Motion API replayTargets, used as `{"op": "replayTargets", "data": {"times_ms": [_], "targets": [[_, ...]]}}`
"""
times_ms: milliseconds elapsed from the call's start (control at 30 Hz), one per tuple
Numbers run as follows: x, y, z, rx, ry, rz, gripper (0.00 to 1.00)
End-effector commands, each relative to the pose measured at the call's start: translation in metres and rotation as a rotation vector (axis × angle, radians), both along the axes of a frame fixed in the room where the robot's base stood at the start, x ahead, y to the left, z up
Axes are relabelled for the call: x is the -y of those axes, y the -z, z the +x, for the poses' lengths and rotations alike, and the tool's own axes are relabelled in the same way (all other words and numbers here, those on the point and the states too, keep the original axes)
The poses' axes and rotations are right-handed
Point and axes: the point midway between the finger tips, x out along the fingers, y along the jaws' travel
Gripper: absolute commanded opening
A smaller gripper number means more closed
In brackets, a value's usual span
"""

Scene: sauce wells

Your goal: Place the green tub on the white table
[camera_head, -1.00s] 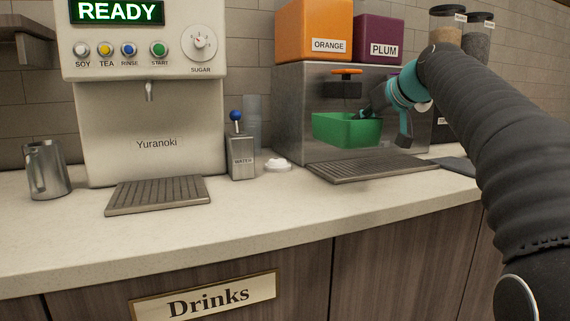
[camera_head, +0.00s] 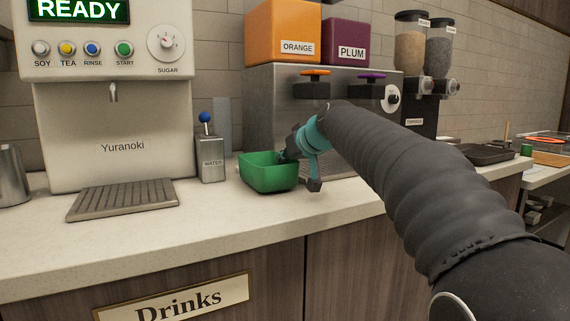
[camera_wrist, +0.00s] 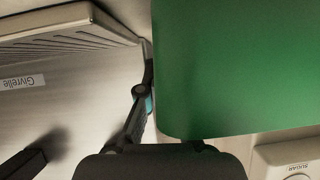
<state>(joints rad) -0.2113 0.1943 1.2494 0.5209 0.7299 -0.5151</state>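The green tub (camera_head: 268,176) is an open rectangular container in the head view, in front of the orange and plum dispenser and just above or at the counter; I cannot tell if it touches. My gripper (camera_head: 288,155) is at the tub's right side and appears shut on its wall. In the wrist view the tub (camera_wrist: 235,70) fills the right half, close to the gripper (camera_wrist: 150,105); its far fingertip is hidden by the tub. The white table is not clearly identifiable.
The drinks counter (camera_head: 215,225) has clear room at its front. A dark tray (camera_head: 486,153) and another work surface (camera_head: 548,172) show at the right.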

Motion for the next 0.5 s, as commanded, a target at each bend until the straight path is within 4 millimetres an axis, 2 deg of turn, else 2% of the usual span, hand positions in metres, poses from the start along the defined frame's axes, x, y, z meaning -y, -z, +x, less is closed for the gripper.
{"op": "replayTargets", "data": {"times_ms": [467,500], "targets": [[0.0003,0.009,-0.0001,0.002,0.001,0.001,0.0],[0.0003,0.0075,-0.0001,0.002,0.001,0.001,0.12]]}}
